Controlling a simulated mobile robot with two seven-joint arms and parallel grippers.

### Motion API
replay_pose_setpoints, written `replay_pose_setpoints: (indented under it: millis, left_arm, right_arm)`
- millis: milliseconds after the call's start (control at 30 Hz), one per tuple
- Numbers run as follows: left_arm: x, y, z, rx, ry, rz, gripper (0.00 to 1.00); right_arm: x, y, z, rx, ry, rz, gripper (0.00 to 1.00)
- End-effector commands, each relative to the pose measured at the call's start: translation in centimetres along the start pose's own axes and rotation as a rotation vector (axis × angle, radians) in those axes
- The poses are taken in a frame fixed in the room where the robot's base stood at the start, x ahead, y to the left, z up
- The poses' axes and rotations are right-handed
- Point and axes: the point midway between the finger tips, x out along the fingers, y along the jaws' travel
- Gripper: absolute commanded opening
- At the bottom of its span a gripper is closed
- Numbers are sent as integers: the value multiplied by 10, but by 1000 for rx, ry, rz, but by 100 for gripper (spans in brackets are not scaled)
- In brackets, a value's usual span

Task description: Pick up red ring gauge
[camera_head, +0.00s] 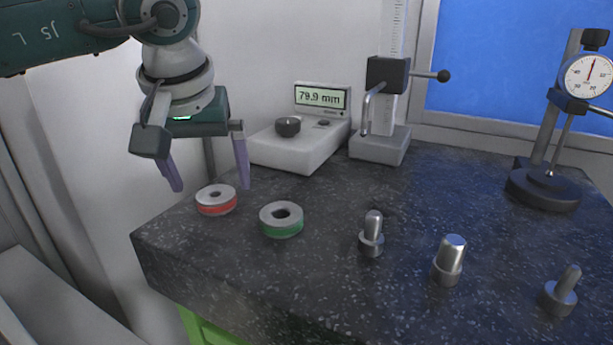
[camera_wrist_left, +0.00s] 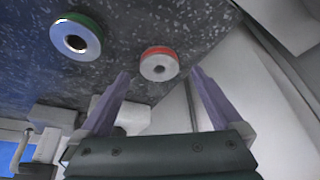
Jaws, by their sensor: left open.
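The red ring gauge (camera_head: 216,200) is a metal ring with a red band, lying flat near the left edge of the dark granite table. It also shows in the left wrist view (camera_wrist_left: 159,66), ahead of and between the fingertips. My left gripper (camera_head: 211,184) is open and empty, its two purple fingers above and around the ring's position, apart from it. In the wrist view the gripper (camera_wrist_left: 160,82) points toward the ring. A green-banded ring gauge (camera_head: 281,220) lies to the right of the red one, also seen in the wrist view (camera_wrist_left: 76,38). My right gripper is not in view.
The granite table (camera_head: 320,285) also bears a digital readout device (camera_head: 300,145), a height gauge stand (camera_head: 382,140) and a dial indicator stand (camera_head: 545,185). Metal plug gauges (camera_head: 372,235) stand towards the front right. A wall is close behind the left gripper.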

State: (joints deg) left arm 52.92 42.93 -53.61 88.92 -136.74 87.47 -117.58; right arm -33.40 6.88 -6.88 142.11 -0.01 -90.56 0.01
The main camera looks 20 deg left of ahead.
Motion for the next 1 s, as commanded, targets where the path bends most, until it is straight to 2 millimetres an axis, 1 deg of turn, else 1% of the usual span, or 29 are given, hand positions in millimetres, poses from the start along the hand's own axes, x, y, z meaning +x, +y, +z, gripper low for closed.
replay_pose_setpoints:
  millis: [33, 100, 200, 467, 1000]
  left_arm:
    - [6, 0, 1, -1, -7, -2, 100]
    - [17, 0, 1, -2, -4, 0, 100]
    - [26, 0, 1, -2, -3, 0, 100]
    - [29, 0, 0, 0, 0, 2, 100]
    - [29, 0, 0, -1, 0, 2, 39]
  right_arm:
    - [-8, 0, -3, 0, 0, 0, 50]
    - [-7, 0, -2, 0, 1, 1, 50]
    - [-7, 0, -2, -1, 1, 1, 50]
    - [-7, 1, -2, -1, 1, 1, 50]
    - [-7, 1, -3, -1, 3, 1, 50]
